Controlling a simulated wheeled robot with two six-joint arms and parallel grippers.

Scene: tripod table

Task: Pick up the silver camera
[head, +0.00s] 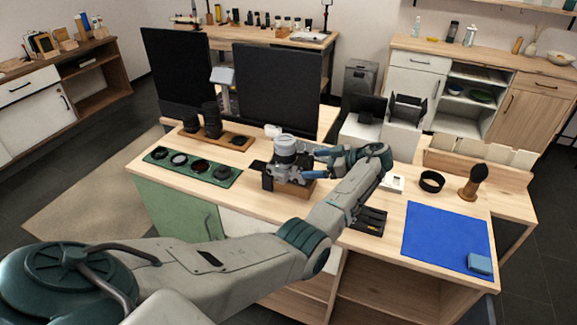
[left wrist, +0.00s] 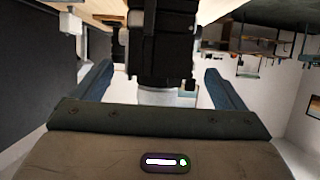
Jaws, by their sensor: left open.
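The silver camera (head: 286,147) stands near the middle of the wooden table, with its round silver lens part on top and a darker body beneath. It appears to rest on a small wooden block (head: 303,191). My left gripper (head: 312,163) reaches in from the right side of the camera, with its blue fingers open and level with the body. In the left wrist view the camera (left wrist: 160,45) shows dark and upside down between the open fingers (left wrist: 159,72), with gaps on both sides. Part of the camera is hidden by the fingers. My right gripper is out of view.
A green tray (head: 228,182) with several round lens parts lies left of the camera. Dark lenses stand on a wooden board (head: 232,142) behind it. Two black monitors (head: 277,88) stand further back. A blue mat (head: 447,235) lies right, with a black ring (head: 431,181) near it.

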